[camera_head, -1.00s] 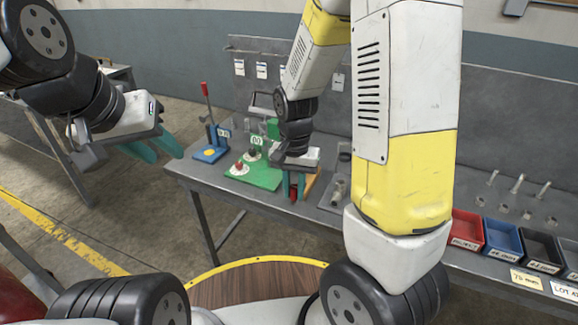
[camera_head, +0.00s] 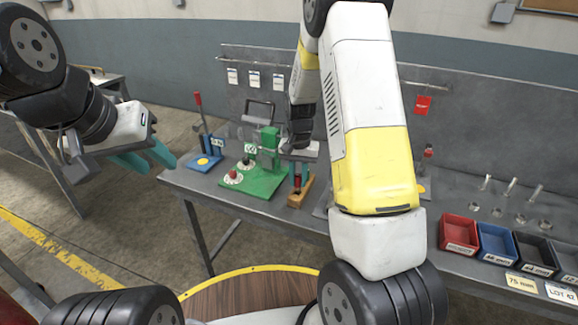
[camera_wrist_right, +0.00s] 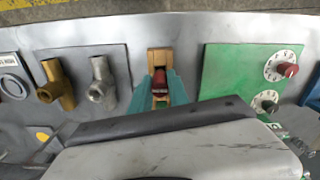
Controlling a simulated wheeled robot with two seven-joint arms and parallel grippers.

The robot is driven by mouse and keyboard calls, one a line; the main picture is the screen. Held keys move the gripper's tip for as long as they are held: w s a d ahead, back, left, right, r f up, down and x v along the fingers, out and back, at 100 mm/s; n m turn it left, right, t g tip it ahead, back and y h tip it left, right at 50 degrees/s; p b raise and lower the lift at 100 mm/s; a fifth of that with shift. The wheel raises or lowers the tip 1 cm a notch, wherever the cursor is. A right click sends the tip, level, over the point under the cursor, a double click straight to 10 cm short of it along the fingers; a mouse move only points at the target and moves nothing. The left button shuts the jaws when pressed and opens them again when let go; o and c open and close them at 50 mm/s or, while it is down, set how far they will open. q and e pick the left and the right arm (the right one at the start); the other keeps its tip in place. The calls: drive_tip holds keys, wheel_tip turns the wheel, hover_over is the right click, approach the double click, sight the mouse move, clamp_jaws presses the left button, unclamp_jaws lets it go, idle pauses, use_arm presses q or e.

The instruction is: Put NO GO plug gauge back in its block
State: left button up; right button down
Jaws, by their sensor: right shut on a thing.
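The NO GO plug gauge shows as a red handle (camera_wrist_right: 159,80) between the teal fingertips of my right gripper (camera_wrist_right: 163,90) in the wrist view. In the head view my right gripper (camera_head: 299,174) is shut on this red handle, low over the wooden block (camera_head: 296,201). The wooden block also shows in the wrist view (camera_wrist_right: 160,57), behind and around the gauge. The gauge's lower end is hidden, so I cannot tell how deep it sits in the block. My left gripper (camera_head: 147,160) is open and empty, away from the bench at the left.
A green fixture (camera_head: 262,180) with dials stands left of the block, and a blue stand (camera_head: 205,161) with a red lever further left. Brass and steel fittings (camera_wrist_right: 101,82) lie on a grey plate beside the block. Red, blue and black bins (camera_head: 459,233) line the right side.

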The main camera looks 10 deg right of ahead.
drive_tip(key=shift+f, duration=0.3)
drive_tip(key=shift+f, duration=0.4)
drive_tip(key=c, duration=1.3)
unclamp_jaws()
drive_tip(key=shift+o, duration=0.2)
